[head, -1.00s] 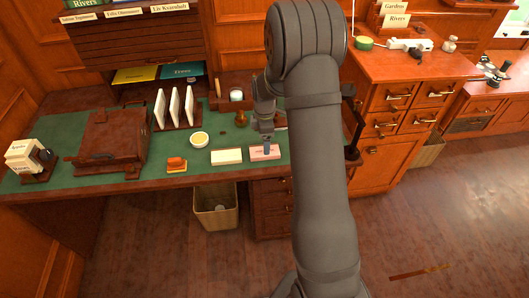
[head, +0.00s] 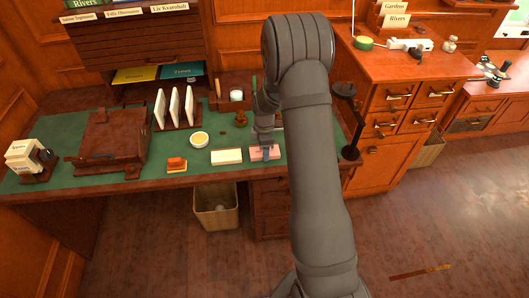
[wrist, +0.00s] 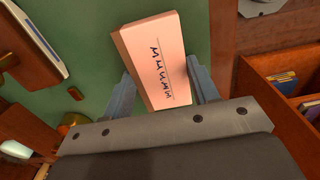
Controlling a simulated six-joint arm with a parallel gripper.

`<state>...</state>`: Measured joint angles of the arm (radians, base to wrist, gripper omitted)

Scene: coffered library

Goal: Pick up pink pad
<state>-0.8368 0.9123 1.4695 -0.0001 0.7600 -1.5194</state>
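The pink pad (head: 255,155) lies on the green desk top near the front edge. In the wrist view the pad (wrist: 150,36) shows dark handwriting on its face and reaches back between the two fingers. My gripper (head: 265,149) is right at the pad in the head view. In the wrist view my gripper (wrist: 160,72) is open, with one finger on each side of the pad. A gap shows at the left finger; the right finger is very close to the pad's edge, and I cannot tell if it touches.
A cream pad (head: 227,156) lies just left of the pink pad. Further left are an orange-topped block (head: 176,165), a round pale dish (head: 200,139) and a brown case (head: 112,138). A letter rack (head: 178,122) stands behind. A bin (head: 216,207) is below the desk.

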